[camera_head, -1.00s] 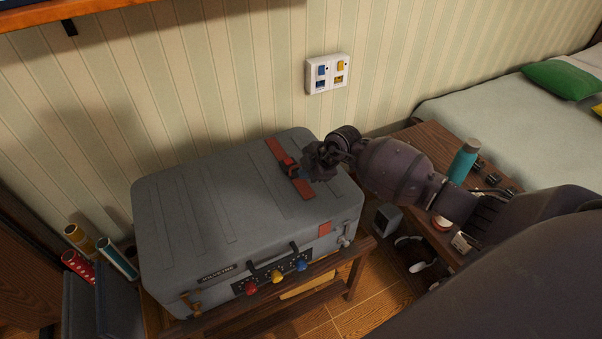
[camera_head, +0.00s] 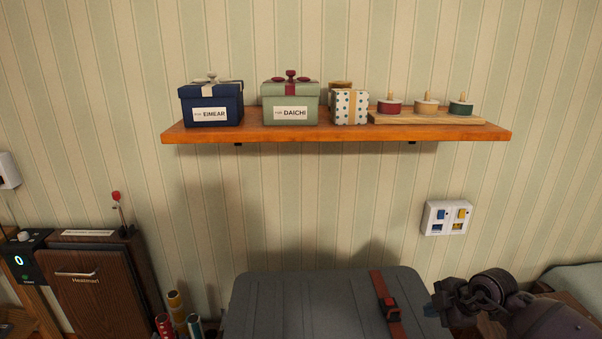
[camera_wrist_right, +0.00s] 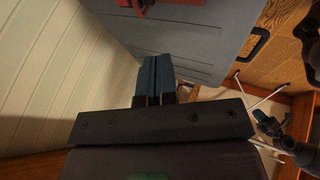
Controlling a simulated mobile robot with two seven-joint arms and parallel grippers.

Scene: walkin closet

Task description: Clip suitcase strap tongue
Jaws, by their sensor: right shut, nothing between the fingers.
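In the right wrist view the strap (camera_wrist_right: 178,12) shows at the top edge, with part of the dark buckle (camera_wrist_right: 138,4). My right gripper (camera_head: 433,309) is just right of the suitcase, apart from the buckle. Its fingers (camera_wrist_right: 156,60) are shut and empty, pointing towards the suitcase. Whether the tongue is in the buckle cannot be told.
A wooden shelf (camera_head: 300,133) with gift boxes and a peg toy hangs above the suitcase. A white wall panel (camera_head: 446,217) is at right. Rolled tubes (camera_head: 178,305) and a brown cabinet (camera_head: 100,285) stand at left. The wall between shelf and suitcase is clear.

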